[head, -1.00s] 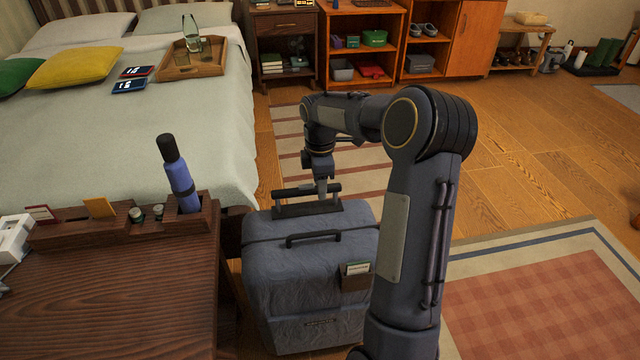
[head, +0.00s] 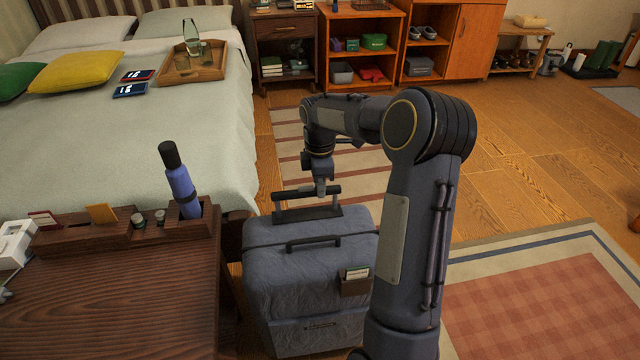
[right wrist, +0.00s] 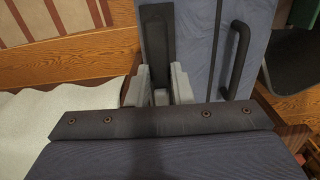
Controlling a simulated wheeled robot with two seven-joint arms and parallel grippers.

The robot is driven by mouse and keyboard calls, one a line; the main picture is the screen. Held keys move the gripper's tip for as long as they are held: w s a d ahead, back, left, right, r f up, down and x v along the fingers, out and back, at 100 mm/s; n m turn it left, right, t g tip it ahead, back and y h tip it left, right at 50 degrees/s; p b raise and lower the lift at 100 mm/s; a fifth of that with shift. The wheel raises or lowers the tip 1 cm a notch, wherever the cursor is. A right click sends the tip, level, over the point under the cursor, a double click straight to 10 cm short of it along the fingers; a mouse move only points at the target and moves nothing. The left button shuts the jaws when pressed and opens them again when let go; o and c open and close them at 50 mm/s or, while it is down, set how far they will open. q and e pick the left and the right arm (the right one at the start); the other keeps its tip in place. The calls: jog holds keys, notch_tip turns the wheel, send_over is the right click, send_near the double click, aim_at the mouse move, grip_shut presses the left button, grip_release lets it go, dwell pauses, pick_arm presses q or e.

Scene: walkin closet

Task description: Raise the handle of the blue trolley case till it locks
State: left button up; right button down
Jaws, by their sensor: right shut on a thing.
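The blue trolley case (head: 300,270) stands upright on the floor between the bedside desk and my right arm. Its pull handle is a dark crossbar (head: 297,193), standing a little above the dark plate (head: 308,214) on top of the case. My right gripper (head: 321,190) reaches down from above and is shut on this crossbar. In the right wrist view the gripper fingers (right wrist: 159,90) are low in front of the dark plate (right wrist: 158,35); the crossbar itself is hard to make out there. A separate carry handle (head: 313,239) is on the case. My left gripper is out of view.
A wooden desk (head: 110,290) with an organiser and a blue bottle (head: 181,182) stands close left of the case. The bed (head: 150,130) is behind it. A striped rug (head: 290,140) lies behind the case. The space above the handle looks clear, apart from my arm.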

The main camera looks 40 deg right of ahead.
notch_tip(320, 180, up, 21)
jog(key=p, duration=1.8)
jog(key=c, duration=1.3)
grip_release()
notch_tip(320, 180, up, 8)
jog(key=shift+f+p, duration=0.1)
jog(key=shift+p, duration=0.5)
